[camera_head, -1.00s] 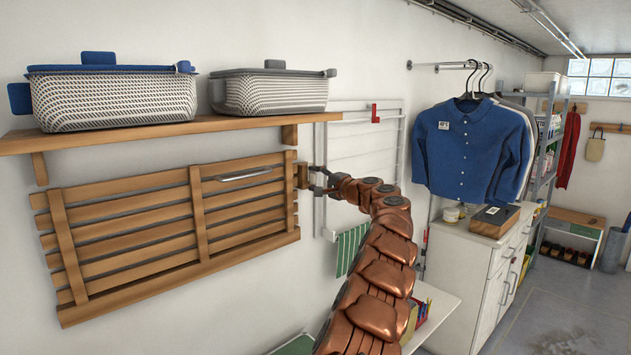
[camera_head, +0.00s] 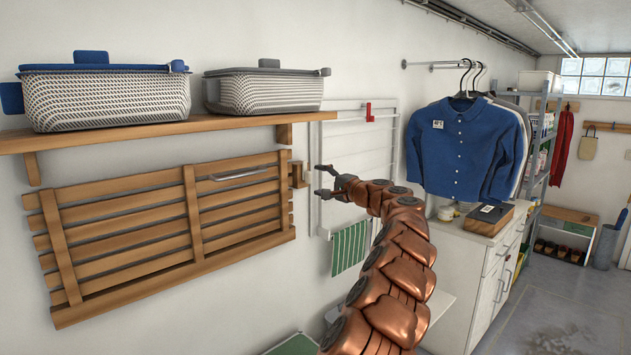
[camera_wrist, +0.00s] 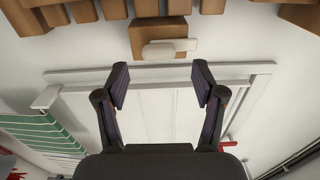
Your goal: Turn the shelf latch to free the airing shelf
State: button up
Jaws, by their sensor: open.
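The airing shelf (camera_head: 192,207) is a slatted wooden panel lying folded up against the wall, with a metal handle (camera_head: 240,174). The shelf latch (camera_head: 297,173) is a small wooden block at the panel's right end. In the wrist view the latch block (camera_wrist: 150,30) carries a pale turning piece (camera_wrist: 170,48), lying crosswise to the slats. My gripper (camera_head: 321,181) is open and empty, just right of the latch with a small gap. In the wrist view its fingertips (camera_wrist: 160,84) are spread, short of the turning piece and not touching it.
A wall shelf (camera_head: 240,122) above holds a blue-lidded basket (camera_head: 105,98) and a grey-lidded basket (camera_head: 265,92). A white rack (camera_head: 355,150) is on the wall behind my gripper, with a green striped cloth (camera_head: 350,246). A blue shirt (camera_head: 462,150) hangs to the right.

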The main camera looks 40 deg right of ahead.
jog(key=s, duration=0.7)
jog(key=shift+s+a, duration=0.15)
jog(key=shift+s, duration=0.1)
jog(key=shift+f, duration=0.1)
dwell(0.4)
